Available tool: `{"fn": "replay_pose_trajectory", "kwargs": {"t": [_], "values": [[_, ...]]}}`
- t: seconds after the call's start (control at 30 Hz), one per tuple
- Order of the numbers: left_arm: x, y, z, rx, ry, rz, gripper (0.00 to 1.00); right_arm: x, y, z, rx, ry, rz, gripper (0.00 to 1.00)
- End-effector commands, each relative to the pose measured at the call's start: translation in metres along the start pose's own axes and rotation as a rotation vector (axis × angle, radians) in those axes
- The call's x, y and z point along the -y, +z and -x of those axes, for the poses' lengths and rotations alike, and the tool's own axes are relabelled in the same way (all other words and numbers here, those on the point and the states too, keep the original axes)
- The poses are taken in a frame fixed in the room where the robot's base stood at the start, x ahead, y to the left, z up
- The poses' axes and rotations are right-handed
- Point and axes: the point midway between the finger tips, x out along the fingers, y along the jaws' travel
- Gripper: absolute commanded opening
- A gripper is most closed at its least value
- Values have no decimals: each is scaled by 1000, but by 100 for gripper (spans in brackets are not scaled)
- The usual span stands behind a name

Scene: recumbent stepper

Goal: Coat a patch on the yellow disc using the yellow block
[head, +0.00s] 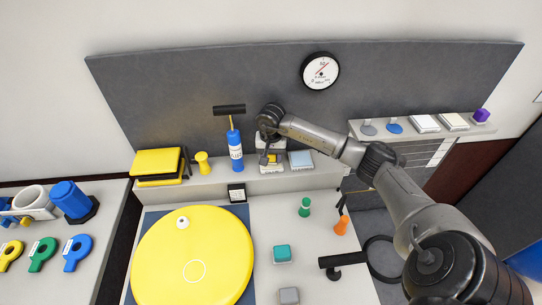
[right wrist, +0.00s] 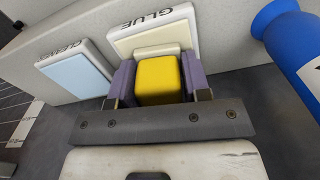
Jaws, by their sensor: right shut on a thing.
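The large yellow disc (head: 220,245) lies flat on a dark blue mat at the front left in the head view. A thin pale circle is outlined on its lower middle, and a small white round spot sits near its top edge. My right gripper (head: 268,156) is at the shelf at the back, far from the disc. In the right wrist view its purple-padded jaws are shut on the yellow block (right wrist: 158,80). The block is at the cream pad labelled GLUE (right wrist: 155,32); I cannot tell whether they touch. My left gripper is out of view.
A light blue pad (head: 301,160) sits beside the glue pad. A blue bottle (head: 235,148) and a yellow knob-shaped piece (head: 203,162) stand to its left. A teal block (head: 282,254), green piece (head: 305,207) and orange piece (head: 341,226) stand right of the disc.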

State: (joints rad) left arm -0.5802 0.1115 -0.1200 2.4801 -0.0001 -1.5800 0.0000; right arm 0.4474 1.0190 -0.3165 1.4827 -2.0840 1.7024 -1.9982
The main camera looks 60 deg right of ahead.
Motion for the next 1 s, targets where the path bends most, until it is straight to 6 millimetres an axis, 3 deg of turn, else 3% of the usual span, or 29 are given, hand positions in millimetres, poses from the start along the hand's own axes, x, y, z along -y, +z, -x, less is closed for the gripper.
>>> {"fn": "replay_pose_trajectory", "kwargs": {"t": [0.27,1.0], "values": [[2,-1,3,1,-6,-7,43,-1,0,3,1,3,0,25],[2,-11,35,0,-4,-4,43,0,0,60,-1,1,0,25]]}}
